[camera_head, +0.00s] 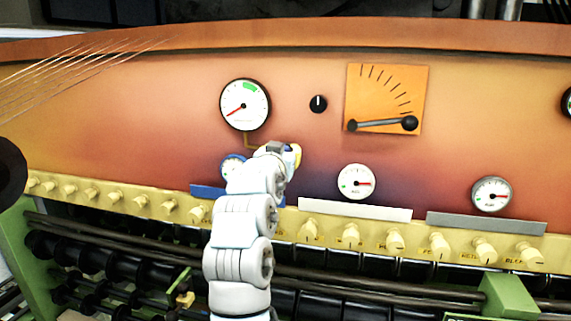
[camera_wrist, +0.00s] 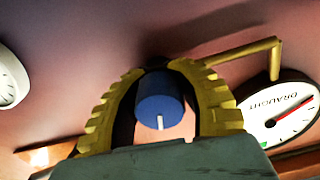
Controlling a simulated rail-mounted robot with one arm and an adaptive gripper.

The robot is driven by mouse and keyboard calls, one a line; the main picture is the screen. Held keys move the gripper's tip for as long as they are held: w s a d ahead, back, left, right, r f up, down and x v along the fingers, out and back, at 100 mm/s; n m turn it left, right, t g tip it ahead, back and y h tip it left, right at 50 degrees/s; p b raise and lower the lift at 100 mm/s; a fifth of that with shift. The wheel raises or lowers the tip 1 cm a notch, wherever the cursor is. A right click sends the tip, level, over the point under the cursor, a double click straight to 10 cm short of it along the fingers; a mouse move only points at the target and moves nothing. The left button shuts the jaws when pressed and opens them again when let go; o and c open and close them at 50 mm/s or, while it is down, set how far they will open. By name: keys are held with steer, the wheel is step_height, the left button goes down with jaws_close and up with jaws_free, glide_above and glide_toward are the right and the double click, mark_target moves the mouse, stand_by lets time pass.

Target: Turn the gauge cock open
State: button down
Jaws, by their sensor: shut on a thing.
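The gauge cock is a round blue knob (camera_wrist: 160,98) with a white index mark, seen in the wrist view. My gripper (camera_wrist: 161,72) has its yellow ridged fingers closed around it, one on each side. The mark points down in that view. A brass pipe (camera_wrist: 240,53) runs from behind the fingers to the draught gauge (camera_wrist: 288,112), whose red needle and green patch show. In the head view my gripper (camera_head: 293,154) is at the panel, below and right of the draught gauge (camera_head: 245,105), and hides the cock.
A black knob (camera_head: 318,104) and an orange plate with a lever (camera_head: 385,98) are up to the right. A small blue-rimmed gauge (camera_head: 232,167) is partly behind my arm. A white gauge (camera_head: 357,182) is at right. A row of cream knobs (camera_head: 350,237) runs below.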

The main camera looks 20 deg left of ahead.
steer(key=m+b, duration=0.1)
steer(key=b, duration=0.1)
steer(key=m+b, duration=0.2)
steer(key=shift+s+r+m, duration=0.15)
steer(key=shift+r+m, duration=0.15)
steer(key=m+b, duration=0.3)
steer(key=shift+m, duration=0.3)
steer(key=m+b, duration=0.1)
steer(key=m, duration=0.1)
steer(key=shift+r+m, duration=0.1)
steer(key=shift+m, duration=0.2)
steer(key=m+b, duration=0.1)
steer(key=m, duration=0.1)
steer(key=m+b, duration=0.1)
steer(key=m, duration=0.1)
steer(key=shift+d+r+m+b, duration=0.1)
steer(key=shift+d+m+b, duration=0.1)
steer(key=shift+m+b, duration=0.15)
steer(key=c, duration=0.7)
jaws_free()
steer(key=shift+d, duration=0.1)
steer(key=shift+o, duration=0.5)
steer(key=shift+f, duration=0.4)
